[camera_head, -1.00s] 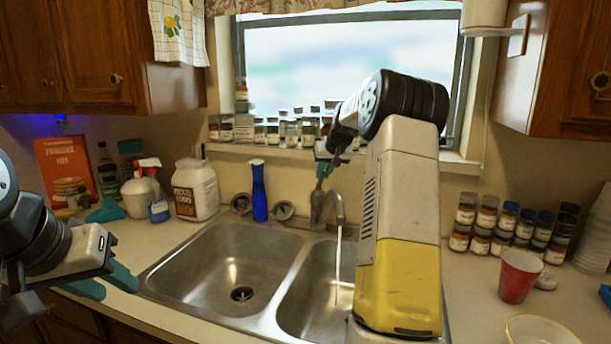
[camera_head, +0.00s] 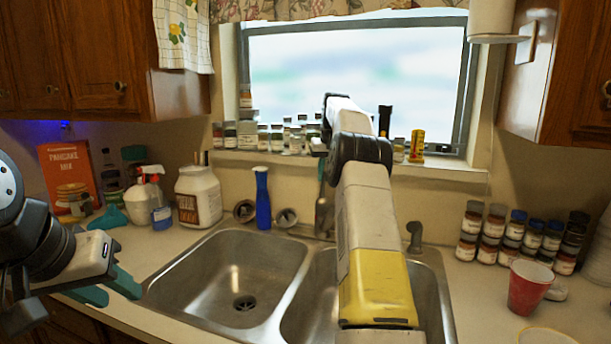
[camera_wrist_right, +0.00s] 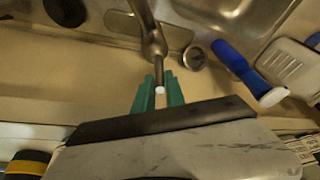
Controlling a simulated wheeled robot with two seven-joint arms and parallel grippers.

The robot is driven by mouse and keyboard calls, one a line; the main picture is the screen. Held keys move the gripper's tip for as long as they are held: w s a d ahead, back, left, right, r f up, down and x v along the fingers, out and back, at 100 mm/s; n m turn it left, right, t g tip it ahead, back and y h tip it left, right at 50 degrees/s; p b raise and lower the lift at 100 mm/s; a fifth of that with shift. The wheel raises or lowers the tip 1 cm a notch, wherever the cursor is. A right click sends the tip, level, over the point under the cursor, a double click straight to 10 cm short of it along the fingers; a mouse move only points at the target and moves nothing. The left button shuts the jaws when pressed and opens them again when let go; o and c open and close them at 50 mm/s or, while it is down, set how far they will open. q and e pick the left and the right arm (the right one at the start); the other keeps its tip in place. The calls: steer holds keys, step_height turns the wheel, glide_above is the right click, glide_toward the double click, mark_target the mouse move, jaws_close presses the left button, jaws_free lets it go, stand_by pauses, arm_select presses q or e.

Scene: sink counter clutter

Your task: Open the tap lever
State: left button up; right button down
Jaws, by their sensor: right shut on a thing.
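The metal tap (camera_head: 323,215) stands behind the divider of the double sink, partly hidden by my right arm in the head view. In the right wrist view its body (camera_wrist_right: 153,45) and the slim lever (camera_wrist_right: 158,76) with a white tip show clearly. My right gripper (camera_wrist_right: 159,95) has its teal fingers on either side of the lever, closed on it near the tip. In the head view only a sliver of this gripper (camera_head: 321,168) shows above the tap. The spout's outlet is hidden there. My left gripper (camera_head: 106,289) is open and empty over the left counter.
A red cup (camera_head: 527,288) and several spice jars (camera_head: 506,232) are on the right counter. Small jars line the window sill.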

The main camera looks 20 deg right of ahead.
steer(key=c, duration=1.4)
jaws_free()
steer(key=v, duration=0.7)
steer(key=shift+s+r, duration=0.15)
steer(key=shift+r, duration=0.2)
steer(key=shift+s, duration=0.1)
